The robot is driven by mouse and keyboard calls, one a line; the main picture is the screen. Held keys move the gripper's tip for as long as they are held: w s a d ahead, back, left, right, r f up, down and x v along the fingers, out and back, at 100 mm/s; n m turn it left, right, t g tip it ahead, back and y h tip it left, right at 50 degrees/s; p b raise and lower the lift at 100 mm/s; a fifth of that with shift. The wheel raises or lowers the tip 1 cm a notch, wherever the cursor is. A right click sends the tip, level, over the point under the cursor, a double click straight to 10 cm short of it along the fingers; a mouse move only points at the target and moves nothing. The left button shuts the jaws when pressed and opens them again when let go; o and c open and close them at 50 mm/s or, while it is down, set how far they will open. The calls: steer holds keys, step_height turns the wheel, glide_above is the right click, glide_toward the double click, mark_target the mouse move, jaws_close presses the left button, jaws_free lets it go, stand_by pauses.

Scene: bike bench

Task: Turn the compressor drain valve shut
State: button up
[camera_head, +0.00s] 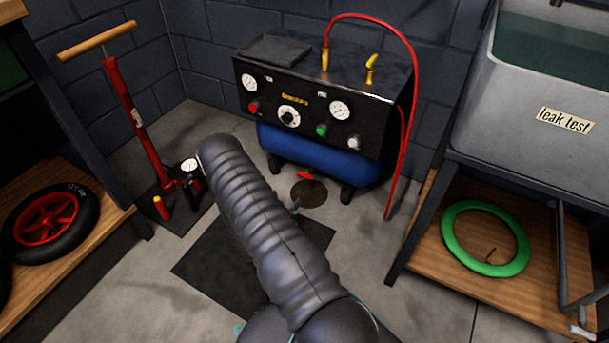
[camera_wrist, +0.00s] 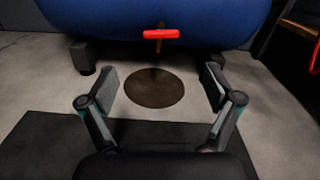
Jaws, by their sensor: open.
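The compressor (camera_head: 315,150) has a black panel with gauges and knobs above a blue tank and stands against the back wall. The drain valve's red handle (camera_wrist: 161,34) shows under the blue tank (camera_wrist: 160,15) in the wrist view, lying crosswise on a brass-coloured stem. In the head view the red handle (camera_head: 305,176) is small beneath the tank. My gripper (camera_wrist: 160,85) is open and empty, its two fingers apart, pointing toward the valve, with the handle beyond the fingertips and between them in the picture. In the head view my arm hides most of the gripper.
A dark round patch (camera_wrist: 154,88) lies on the floor below the valve. Tank feet (camera_wrist: 83,57) stand at the sides. A red hose (camera_head: 404,130) hangs at the compressor's right. A floor pump (camera_head: 130,105) stands left; a bench with a sink (camera_head: 540,105) stands right.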

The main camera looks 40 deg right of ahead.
mark_target(303, 176)
steer(key=x, duration=1.3)
steer(key=shift+d+b, duration=0.2)
steer(key=shift+b, duration=0.2)
